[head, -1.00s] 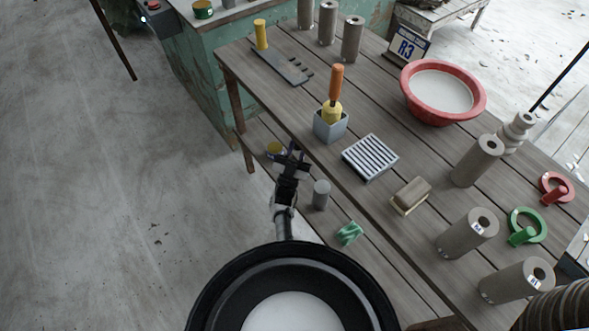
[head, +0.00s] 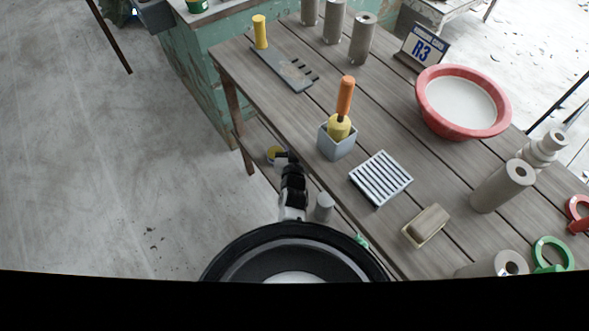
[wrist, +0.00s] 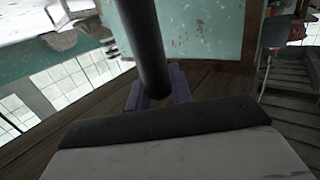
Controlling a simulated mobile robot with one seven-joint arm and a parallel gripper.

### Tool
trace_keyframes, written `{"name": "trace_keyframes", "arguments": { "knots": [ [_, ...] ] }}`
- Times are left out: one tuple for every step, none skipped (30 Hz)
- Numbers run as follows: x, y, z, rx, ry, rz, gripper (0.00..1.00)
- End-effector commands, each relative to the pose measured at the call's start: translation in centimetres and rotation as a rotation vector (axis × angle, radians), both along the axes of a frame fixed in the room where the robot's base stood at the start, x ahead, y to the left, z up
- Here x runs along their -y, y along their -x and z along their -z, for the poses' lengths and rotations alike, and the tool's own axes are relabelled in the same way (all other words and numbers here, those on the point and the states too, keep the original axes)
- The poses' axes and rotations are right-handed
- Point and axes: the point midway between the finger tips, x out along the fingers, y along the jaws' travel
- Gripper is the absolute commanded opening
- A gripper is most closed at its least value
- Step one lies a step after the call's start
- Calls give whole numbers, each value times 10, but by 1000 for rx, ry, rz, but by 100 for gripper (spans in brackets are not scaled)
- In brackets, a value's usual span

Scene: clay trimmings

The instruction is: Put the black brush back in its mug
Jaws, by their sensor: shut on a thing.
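In the wrist view my gripper (wrist: 156,92) is shut on a black round rod (wrist: 145,45), which looks like the black brush's handle. The rod points up and out of the frame, so its other end is hidden. In the head view my gripper (head: 285,157) is beside the table's near edge, left of the grey square holder (head: 338,148); the brush is hard to make out there. That holder stands on the table with an orange-handled, yellow-bodied tool (head: 344,100) in it. I cannot pick out the brush's mug with certainty.
On the table (head: 330,190) are a slatted grey rack (head: 381,177), a brown block (head: 428,224), a red basin (head: 425,97) and several grey cylinders (head: 502,186). A lower shelf holds a grey cylinder (head: 324,206).

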Motion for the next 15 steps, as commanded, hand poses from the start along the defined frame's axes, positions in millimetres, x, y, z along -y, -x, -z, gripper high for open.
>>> {"name": "trace_keyframes", "arguments": {
  "knots": [
    [-2, 0, 14, -3, 1, -5, 0],
    [-2, 0, 19, -2, 2, -4, 0],
    [-2, 0, 25, -1, 1, -4, 0],
    [-2, 0, 30, -1, 1, -4, 0],
    [-2, 0, 33, 0, 0, -4, 0],
    [-1, -1, 36, 1, 0, -2, 0],
    [-1, -1, 38, 1, -1, -2, 0],
    [-1, -1, 40, 1, -1, -2, 0],
    [-1, -1, 42, 1, 0, -2, 0],
    [-1, -1, 44, 1, 0, -1, 0],
    [0, -1, 47, 1, 0, -1, 0],
    [-1, -1, 52, 2, 1, -2, 0],
    [-1, -1, 57, 1, 1, -2, 0],
    [-1, -1, 62, 0, 1, -2, 0],
    [-2, -1, 68, 0, 1, -3, 0]
  ]
}}
